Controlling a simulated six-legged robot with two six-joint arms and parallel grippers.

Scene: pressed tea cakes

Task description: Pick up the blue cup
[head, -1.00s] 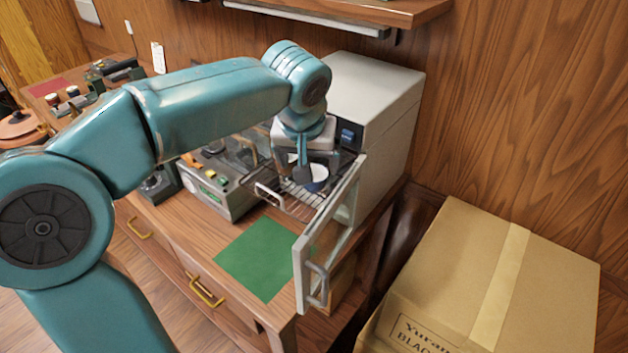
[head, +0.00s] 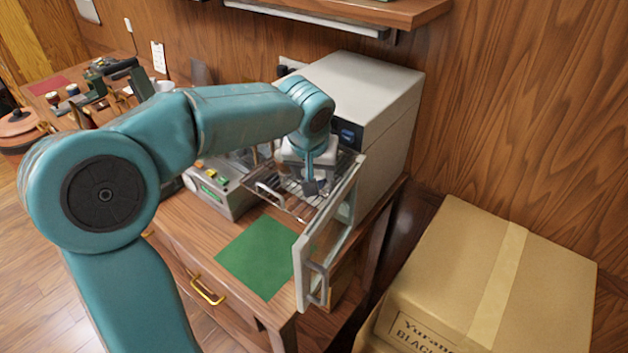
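The blue cup (head: 322,185) is mostly hidden behind my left gripper. Only a small dark blue and pale patch shows at the fingers, over the wire rack (head: 290,205) pulled out of the grey oven (head: 375,95). My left gripper (head: 311,187) points down at the cup, at the open oven front. One dark fingertip shows clearly; the other is hidden, so I cannot tell whether the fingers are closed on the cup. My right gripper is not in view.
The oven's glass door (head: 328,240) stands open toward the front, close to the right of my gripper. A green mat (head: 258,256) lies clear on the table. A control box (head: 222,190) stands to the left, and a large cardboard box (head: 480,280) at the right.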

